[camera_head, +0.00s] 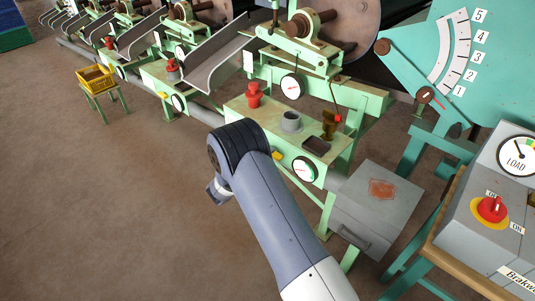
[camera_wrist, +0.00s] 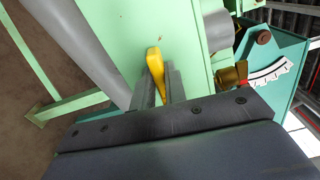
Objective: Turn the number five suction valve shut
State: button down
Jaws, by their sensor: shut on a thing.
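A yellow valve lever (camera_wrist: 154,62) sits between the fingers of my gripper (camera_wrist: 160,88) in the wrist view, against a pale green machine face. My gripper is shut on it. A small yellow part (camera_head: 278,155) shows just right of my arm in the head view, on the front of the nearest green machine (camera_head: 240,110). My arm hides the fingers there. I cannot read a number on the valve, and its pivot is hidden.
A grey pipe (camera_wrist: 88,45) runs left of the lever; a green leg (camera_wrist: 70,104) stands beyond. A grey box (camera_head: 375,205), round gauge (camera_head: 304,169) and control box (camera_head: 490,215) stand right of my arm. Open brown floor lies left, with a yellow crate (camera_head: 96,77) on a stand.

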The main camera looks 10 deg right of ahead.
jog(key=c, duration=1.4)
grip_release()
jog(key=shift+c, duration=0.2)
jog(key=v, duration=1.1)
jog(key=shift+w+d, duration=0.15)
jog(key=x, duration=1)
jog(key=shift+d+m, duration=0.25)
jog(key=shift+m, duration=0.05)
jog(key=shift+w, duration=0.15)
